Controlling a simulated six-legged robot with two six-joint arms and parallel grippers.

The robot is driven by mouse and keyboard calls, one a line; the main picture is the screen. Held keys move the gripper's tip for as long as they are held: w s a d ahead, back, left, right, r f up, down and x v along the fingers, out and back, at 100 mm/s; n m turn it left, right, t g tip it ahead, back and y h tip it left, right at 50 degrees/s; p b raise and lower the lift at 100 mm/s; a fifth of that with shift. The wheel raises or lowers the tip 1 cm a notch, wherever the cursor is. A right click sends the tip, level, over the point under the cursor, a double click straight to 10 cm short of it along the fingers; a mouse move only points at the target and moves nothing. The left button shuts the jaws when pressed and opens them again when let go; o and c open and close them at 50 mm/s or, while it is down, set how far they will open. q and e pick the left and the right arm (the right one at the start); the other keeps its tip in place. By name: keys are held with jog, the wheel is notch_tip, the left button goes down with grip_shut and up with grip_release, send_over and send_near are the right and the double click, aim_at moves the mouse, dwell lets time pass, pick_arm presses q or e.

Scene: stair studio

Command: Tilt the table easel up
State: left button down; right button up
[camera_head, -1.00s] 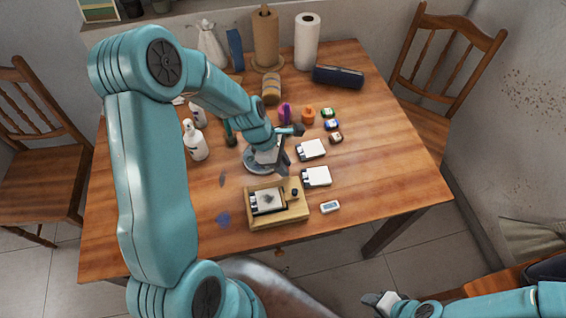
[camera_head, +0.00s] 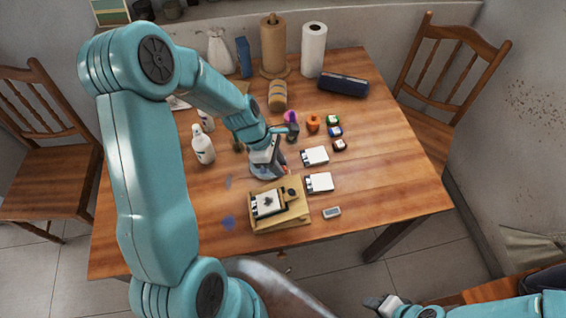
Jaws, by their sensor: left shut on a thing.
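The table easel (camera_head: 294,216), a small light-wood stand, sits near the front edge of the table. A white card with a dark picture (camera_head: 267,204) lies on its panel, and a dark round knob (camera_head: 291,192) shows at its right. The panel looks slightly raised at the back; its exact angle is hard to tell. My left gripper (camera_head: 282,175) is at the easel's back edge, shut on the easel; its fingertips are partly hidden by the hand. My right gripper (camera_head: 376,302) is low at the bottom right, away from the table, its jaws too small to judge.
White cards (camera_head: 319,182) and a small grey-white device (camera_head: 332,212) lie right of the easel. Small paint jars (camera_head: 335,131), a white bottle (camera_head: 203,145) and paper rolls (camera_head: 313,50) stand farther back. The table's right front is clear.

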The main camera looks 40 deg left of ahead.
pick_arm(q)
jog(key=shift+s+a+r+p, duration=0.1)
jog(key=shift+s+a+p, duration=0.1)
jog(key=shift+s, duration=0.2)
jog(key=shift+s+a+r+p, duration=0.1)
jog(key=shift+s+a, duration=0.05)
jog(key=shift+s, duration=0.4)
jog(key=c, duration=1)
grip_release()
jog(key=shift+a, duration=0.1)
jog(key=v, duration=1.6)
jog(key=shift+a+r, duration=0.25)
jog(key=shift+a, duration=0.1)
